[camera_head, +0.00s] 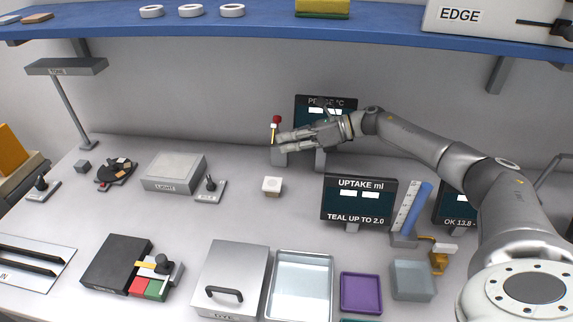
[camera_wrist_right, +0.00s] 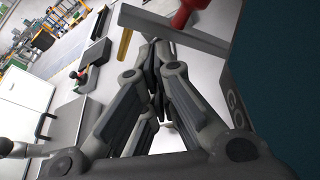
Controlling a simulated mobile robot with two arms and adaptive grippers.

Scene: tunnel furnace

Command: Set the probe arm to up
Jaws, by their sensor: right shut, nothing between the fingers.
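The probe arm (camera_head: 274,131) is a small upright lever with a red knob and a yellow part, on a grey base at the back of the bench. In the right wrist view the red knob (camera_wrist_right: 186,14), a grey bar and a yellow rod (camera_wrist_right: 124,43) show just beyond the fingers. My right gripper (camera_head: 279,141) is shut and empty, its fingertips pointing left close beside the lever. Its fingers also show in the wrist view (camera_wrist_right: 155,48). I cannot tell whether they touch the lever. The probe screen (camera_head: 345,105) stands behind the gripper, partly hidden by it. My left gripper is out of view.
The uptake screen (camera_head: 359,213) and a blue-and-white ruled stand (camera_head: 413,207) stand below my right arm. A light box (camera_head: 174,171), a small white cube (camera_head: 272,186) and trays (camera_head: 303,256) sit on the bench. A blue shelf (camera_head: 200,28) runs above. Bench around the cube is clear.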

